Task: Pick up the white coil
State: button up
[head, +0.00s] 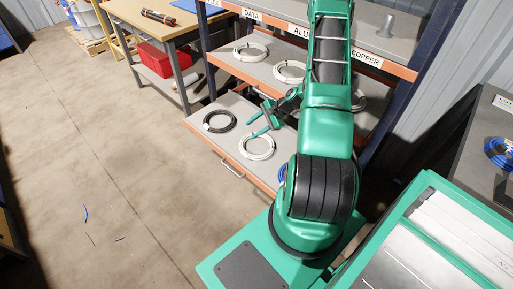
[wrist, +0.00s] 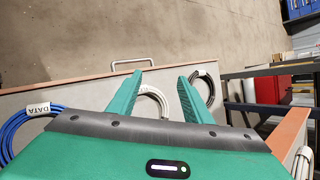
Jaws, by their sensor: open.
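A white coil (head: 257,148) lies on the lower, pulled-out shelf (head: 236,105), between a black coil (head: 219,121) and a blue coil. My gripper (head: 264,121) is open just above and beside the white coil in the head view. In the wrist view the white coil (wrist: 163,98) shows between my two green fingers (wrist: 159,78), partly hidden by the left finger and the gripper body. The black coil (wrist: 204,88) shows beyond the right finger. I see nothing held. Whether a finger touches the white coil I cannot tell.
Other white coils (head: 250,51) (head: 290,71) lie on the shelf above, close to my arm. The blue coil (wrist: 17,128), tagged DATA, lies at the left in the wrist view. A workbench with a red bin (head: 154,59) stands at the upper left. The floor at left is mostly clear.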

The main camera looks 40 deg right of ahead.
notch_tip(320, 180, down, 12)
jog(key=d+m+t, duration=0.1)
jog(key=m+t, duration=0.3)
jog(key=m, duration=0.3)
jog(key=m+t+h, duration=0.3)
jog(key=m, duration=0.4)
send_near(247, 153)
jog(key=shift+s+a+r, duration=0.15)
jog(key=shift+s+r, duration=0.15)
jog(key=shift+r, duration=0.25)
jog(key=shift+s+a+r, duration=0.15)
jog(key=shift+s+r, duration=0.15)
jog(key=shift+r, duration=0.25)
jog(key=shift+s+f+m+h, duration=0.25)
jog(key=shift+f+m+h, duration=0.3)
jog(key=shift+m, duration=0.15)
jog(key=shift+x, duration=5.4)
jog(key=shift+s+f, duration=0.1)
jog(key=shift+f, duration=0.1)
grip_shut()
notch_tip(247, 153, up, 5)
jog(key=shift+f, duration=0.2)
jog(key=s+a+r, duration=0.1)
jog(key=a+r, duration=0.5)
jog(key=a, duration=0.5)
jog(key=shift+s+a+r, duration=0.25)
jog(key=shift+s+a, duration=0.05)
jog(key=shift+s, duration=0.05)
